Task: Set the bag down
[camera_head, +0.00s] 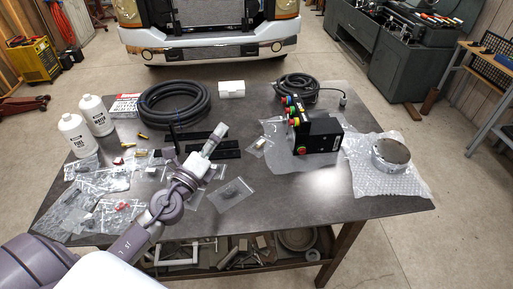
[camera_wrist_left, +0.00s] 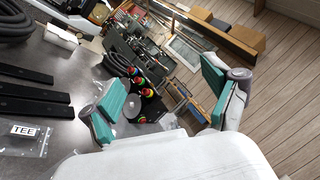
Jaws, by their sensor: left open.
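My left gripper (camera_head: 205,153) is above the table, in front of the black bars. In the left wrist view its teal-padded fingers (camera_wrist_left: 160,100) are wide apart with nothing held between them. A clear bag (camera_head: 232,193) lies flat on the table just right of my left gripper. In the left wrist view a clear bag with a TEE label (camera_wrist_left: 25,140) lies on the table, apart from the fingers. Several other clear bags (camera_head: 88,205) with small parts lie at the table's left. I cannot tell which bag is the task's. My right gripper is not in view.
The dark table (camera_head: 310,195) also holds black bars (camera_head: 225,153), a coiled hose (camera_head: 173,105), a white box (camera_head: 231,89), two white bottles (camera_head: 77,135), a black box with coloured buttons (camera_head: 317,133) and a round metal part (camera_head: 391,152) on bubble wrap. The front right of the table is bare.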

